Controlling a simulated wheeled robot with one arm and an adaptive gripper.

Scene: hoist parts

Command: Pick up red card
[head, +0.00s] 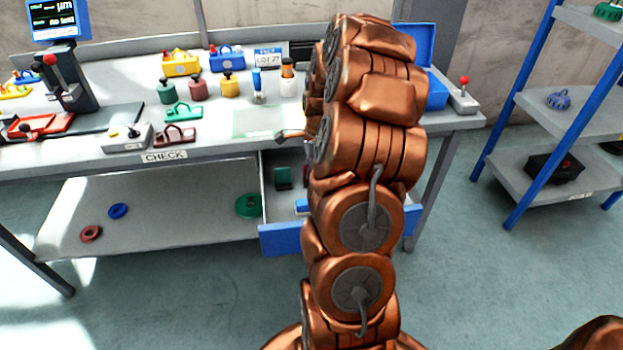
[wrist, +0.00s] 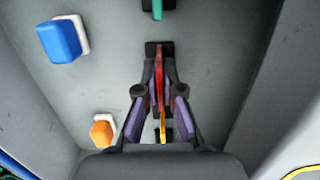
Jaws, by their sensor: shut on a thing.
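In the wrist view, a thin red card (wrist: 160,76) stands on edge in line with a dark slot holder on the grey floor of a drawer. My gripper (wrist: 159,95) has its two purple-padded fingers shut on the red card from both sides. Whether the card's lower edge is in its holder or lifted clear, I cannot tell. In the head view, the open drawer (head: 280,240) with a blue front hangs under the workbench; my arm reaches over it and hides my gripper and the red card.
A yellow card (wrist: 163,122) stands just below the red one, and a teal card (wrist: 157,9) above it. Drawer walls flank both sides. The workbench (head: 210,143) carries several weights and tools.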

